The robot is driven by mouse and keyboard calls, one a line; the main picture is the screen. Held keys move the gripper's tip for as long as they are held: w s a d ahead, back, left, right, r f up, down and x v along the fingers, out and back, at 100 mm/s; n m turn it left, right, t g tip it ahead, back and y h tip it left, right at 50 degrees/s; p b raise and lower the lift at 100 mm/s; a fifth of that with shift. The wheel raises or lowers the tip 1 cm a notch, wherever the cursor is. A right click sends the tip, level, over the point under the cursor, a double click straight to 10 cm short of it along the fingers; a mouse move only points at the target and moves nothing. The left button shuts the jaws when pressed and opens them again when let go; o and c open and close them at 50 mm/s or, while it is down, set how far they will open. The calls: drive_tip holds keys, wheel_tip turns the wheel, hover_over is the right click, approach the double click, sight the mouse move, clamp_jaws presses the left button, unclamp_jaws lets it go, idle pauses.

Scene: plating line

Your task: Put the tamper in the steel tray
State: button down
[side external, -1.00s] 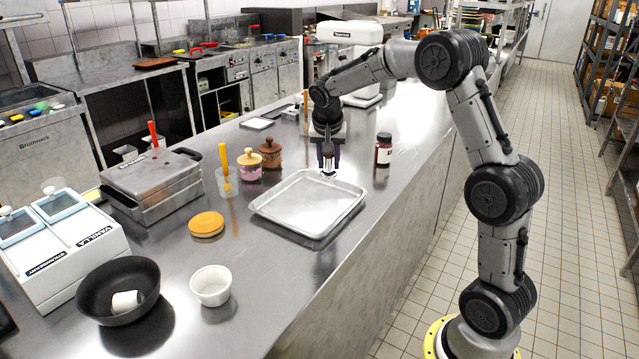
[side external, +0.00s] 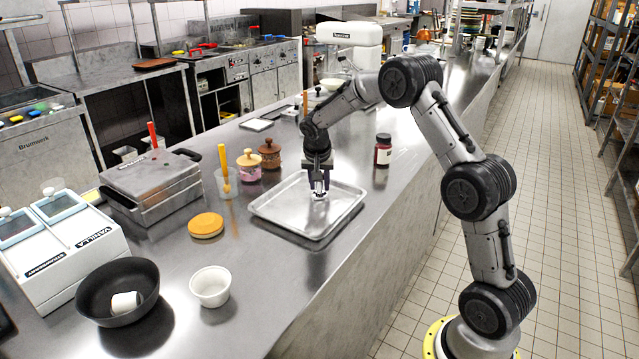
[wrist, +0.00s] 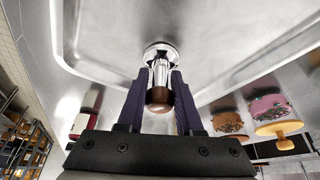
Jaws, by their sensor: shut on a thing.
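The steel tray (side external: 285,215) lies on the counter below my gripper, a shallow rectangle with a raised rim; it also shows in the wrist view (wrist: 225,35). My gripper (side external: 319,186) is over the tray's back part, pointing down. In the wrist view, my gripper (wrist: 158,85) is shut on the tamper (wrist: 159,72), which has a shiny metal body, a round flat end towards the tray and a brown knob between the fingers. The tamper's flat end is at or just above the tray floor; I cannot tell whether it touches.
A dark bottle with a red label (side external: 383,150) stands right of the tray. Pink (side external: 250,168) and brown (side external: 269,154) lidded jars stand behind its left side. An orange-topped round item (side external: 206,224), white ramekin (side external: 210,287) and black bowl (side external: 118,290) are nearer the camera.

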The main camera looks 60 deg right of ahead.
drive_tip(key=c, duration=0.6)
unclamp_jaws()
drive_tip(key=shift+f, duration=0.15)
drive_tip(key=shift+o, duration=0.2)
